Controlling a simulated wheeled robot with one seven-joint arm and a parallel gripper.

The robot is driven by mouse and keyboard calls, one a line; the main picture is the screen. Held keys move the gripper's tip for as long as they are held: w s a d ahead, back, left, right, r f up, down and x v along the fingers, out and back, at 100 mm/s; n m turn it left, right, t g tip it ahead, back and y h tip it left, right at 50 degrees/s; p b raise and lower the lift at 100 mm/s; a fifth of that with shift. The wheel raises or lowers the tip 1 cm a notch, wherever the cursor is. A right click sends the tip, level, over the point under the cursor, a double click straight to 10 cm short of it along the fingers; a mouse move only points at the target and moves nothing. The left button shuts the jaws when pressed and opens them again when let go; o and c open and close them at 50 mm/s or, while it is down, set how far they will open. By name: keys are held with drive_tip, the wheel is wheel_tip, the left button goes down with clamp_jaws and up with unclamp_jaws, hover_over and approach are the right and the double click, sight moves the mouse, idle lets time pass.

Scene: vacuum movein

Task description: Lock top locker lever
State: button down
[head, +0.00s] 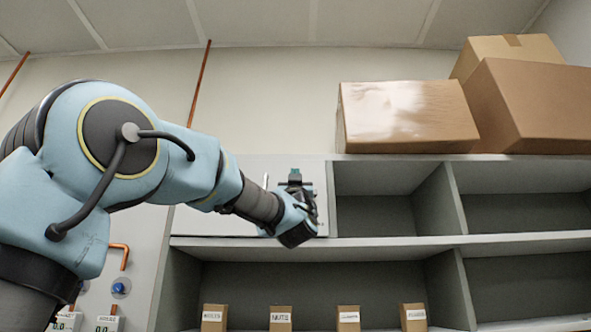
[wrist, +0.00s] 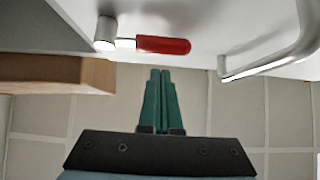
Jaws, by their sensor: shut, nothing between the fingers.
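The locker lever (wrist: 163,45) has a red grip on a metal pivot mounted on the white locker door (head: 232,171). In the wrist view it lies level, its grip pointing right from the pivot. My gripper (wrist: 160,72) is shut and empty, its green fingertips just below the red grip in that view. A small gap seems to separate them, but contact is hard to judge. In the head view my gripper (head: 295,174) is in front of the door's right part. The lever cannot be made out clearly there.
A silver door handle (wrist: 285,58) stands right of the lever in the wrist view. A cardboard box (wrist: 55,72) is close on the left. Boxes (head: 408,117) sit on the shelf unit (head: 455,245). Open, empty compartments lie right of the door, with small labelled boxes below.

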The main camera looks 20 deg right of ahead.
drive_tip(key=shift+w+d+f+p, duration=0.15)
drive_tip(key=shift+f+p, duration=0.1)
drive_tip(key=shift+f, duration=0.7)
drive_tip(key=shift+w+f+p, duration=0.1)
drive_tip(key=shift+f+p, duration=0.15)
drive_tip(key=shift+f, duration=0.65)
drive_tip(key=shift+f, duration=0.1)
drive_tip(key=shift+f+n+t+y+b, duration=0.1)
drive_tip(key=shift+n+t+y+b, duration=0.2)
drive_tip(key=shift+n+y+b, duration=0.5)
drive_tip(key=shift+f+n+t+y+b, duration=0.2)
drive_tip(key=shift+n+y+b, duration=0.15)
drive_tip(key=shift+n+y, duration=0.45)
drive_tip(key=shift+f+n+t+y+b, duration=0.2)
drive_tip(key=shift+n+y+b, duration=0.15)
drive_tip(key=shift+n+y, duration=0.45)
drive_tip(key=s+d+f+n+g+y+b, duration=0.1)
drive_tip(key=d+f+n+g+y, duration=0.1)
drive_tip(key=n+y, duration=0.5)
drive_tip(key=s+d+f+n+g+y, duration=0.1)
drive_tip(key=d+f+n+g+y, duration=0.1)
drive_tip(key=n+g+y, duration=0.2)
drive_tip(key=shift+n+y+b, duration=0.35)
drive_tip(key=shift+n+y, duration=1.45)
drive_tip(key=shift+n, duration=1.9)
drive_tip(key=shift+d, duration=0.35)
